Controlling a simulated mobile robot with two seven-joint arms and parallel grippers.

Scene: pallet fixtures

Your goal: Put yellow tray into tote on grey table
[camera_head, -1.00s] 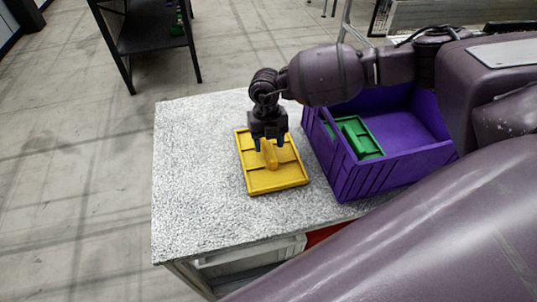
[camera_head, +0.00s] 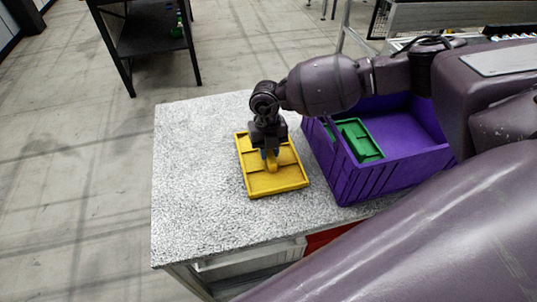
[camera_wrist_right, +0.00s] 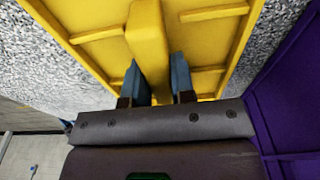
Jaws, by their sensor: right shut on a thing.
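The yellow tray (camera_head: 277,183) lies on the grey table (camera_head: 195,200), left of the purple tote (camera_head: 350,180). It has a raised handle in its middle. My right gripper (camera_head: 270,156) is above the tray with its fingers down at the handle. In the right wrist view the two blue fingers of the gripper (camera_wrist_right: 159,80) stand on both sides of the yellow tray's handle (camera_wrist_right: 148,35), shut on it. The tray appears to rest on the table. My left gripper is not in view.
A green tray (camera_head: 360,140) is inside the purple tote, toward its left side. The tote wall also shows in the right wrist view (camera_wrist_right: 285,110). The table's left part is clear. A dark shelf (camera_head: 150,45) stands on the floor behind.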

